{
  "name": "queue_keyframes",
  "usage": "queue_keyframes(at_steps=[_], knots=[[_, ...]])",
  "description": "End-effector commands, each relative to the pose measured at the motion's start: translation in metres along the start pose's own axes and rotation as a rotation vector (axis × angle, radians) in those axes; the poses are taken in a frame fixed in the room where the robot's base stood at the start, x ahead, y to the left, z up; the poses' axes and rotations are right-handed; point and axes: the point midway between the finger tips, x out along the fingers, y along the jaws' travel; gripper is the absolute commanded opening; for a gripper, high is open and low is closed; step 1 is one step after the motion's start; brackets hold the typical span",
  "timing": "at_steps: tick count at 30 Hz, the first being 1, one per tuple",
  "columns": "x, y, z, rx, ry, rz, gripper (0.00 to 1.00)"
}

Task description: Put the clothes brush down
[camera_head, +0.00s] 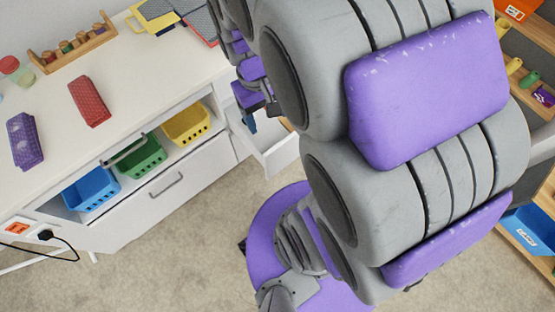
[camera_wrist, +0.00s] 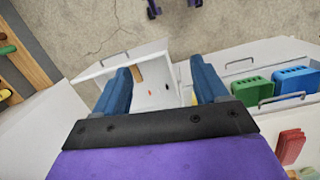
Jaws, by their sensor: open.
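A small brown wooden-looking piece, possibly the clothes brush (camera_wrist: 137,75), shows inside the open white drawer (camera_wrist: 158,96) in the wrist view, near its left wall. In the head view a brown bit (camera_head: 287,124) shows at the same drawer (camera_head: 284,152), mostly hidden by my arm. My gripper (camera_wrist: 160,80) is open, its two blue fingers apart above the drawer, with nothing seen held between them. In the head view my gripper (camera_head: 249,122) is partly hidden beside my arm. I cannot tell for sure that the brown piece is the brush.
Blue (camera_head: 90,190), green (camera_head: 141,158) and yellow baskets (camera_head: 187,125) sit below. Carpet (camera_head: 185,235) is clear in front. Wooden shelves stand at the right.

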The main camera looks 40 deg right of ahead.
Motion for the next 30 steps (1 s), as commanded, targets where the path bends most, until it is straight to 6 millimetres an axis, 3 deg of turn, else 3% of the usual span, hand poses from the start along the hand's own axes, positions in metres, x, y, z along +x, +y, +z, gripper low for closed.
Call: queue_keyframes(at_steps=[6, 12, 17, 30], knots=[[-0.009, -0.030, 0.071, -0.042, -0.004, -0.025, 0.73], [-0.006, -0.042, 0.111, -0.070, -0.018, -0.036, 0.73], [-0.005, -0.044, 0.121, -0.075, -0.020, -0.038, 0.73], [-0.005, -0.044, 0.121, -0.075, -0.022, -0.038, 0.73]])
